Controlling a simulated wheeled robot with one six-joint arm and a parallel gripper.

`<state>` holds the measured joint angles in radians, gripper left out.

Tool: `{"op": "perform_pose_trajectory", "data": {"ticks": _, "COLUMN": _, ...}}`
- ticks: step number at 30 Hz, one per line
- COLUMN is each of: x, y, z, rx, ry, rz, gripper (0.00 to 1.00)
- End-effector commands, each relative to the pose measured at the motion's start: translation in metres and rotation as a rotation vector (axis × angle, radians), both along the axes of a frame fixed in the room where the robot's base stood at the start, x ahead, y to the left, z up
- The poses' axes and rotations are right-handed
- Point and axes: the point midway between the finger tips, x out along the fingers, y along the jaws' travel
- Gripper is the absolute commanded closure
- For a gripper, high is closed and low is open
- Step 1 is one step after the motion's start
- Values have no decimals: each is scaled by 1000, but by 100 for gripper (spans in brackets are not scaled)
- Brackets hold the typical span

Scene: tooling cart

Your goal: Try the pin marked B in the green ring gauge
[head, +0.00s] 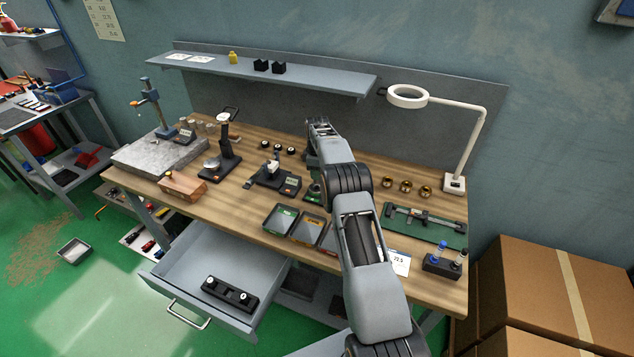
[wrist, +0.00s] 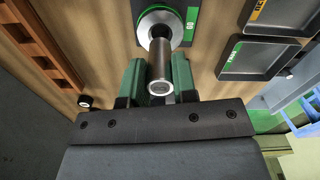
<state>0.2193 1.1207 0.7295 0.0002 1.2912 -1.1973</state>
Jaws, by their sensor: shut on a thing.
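My gripper (wrist: 158,78) has green fingers shut on a metal pin (wrist: 161,62), seen in the wrist view. The pin's round end faces the camera, and its mark is too small to read. The pin's far end overlaps the ring gauge (wrist: 146,27), a shiny metal ring on a dark base with a green edge and a "GO" label. I cannot tell whether the pin's tip is inside the bore or only above it. In the head view the green-marked gauge base (head: 313,198) shows beside my arm, which hides most of the gripper.
Green-labelled (head: 280,218) and yellow-labelled (head: 306,231) trays lie in front of the gauge. A dial stand (head: 272,175) is to its left, brass rings (head: 406,186) to its right. A caliper on a green mat (head: 428,235) lies further right. The open drawer (head: 190,265) holds a black block (head: 229,293).

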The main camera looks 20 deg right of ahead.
Motion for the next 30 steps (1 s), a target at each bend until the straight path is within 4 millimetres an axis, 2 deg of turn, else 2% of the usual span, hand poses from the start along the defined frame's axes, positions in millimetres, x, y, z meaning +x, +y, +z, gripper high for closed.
{"op": "perform_pose_trajectory", "data": {"ticks": 8, "x": 0, "y": 0, "z": 11, "rx": 0, "ry": -2, "rz": 0, "gripper": 100}}
{"op": "perform_pose_trajectory", "data": {"ticks": 22, "x": 0, "y": 0, "z": 48, "rx": -1, "ry": -1, "rz": 0, "gripper": 100}}
{"op": "perform_pose_trajectory", "data": {"ticks": 30, "x": 0, "y": 0, "z": 51, "rx": -1, "ry": -1, "rz": 0, "gripper": 100}}
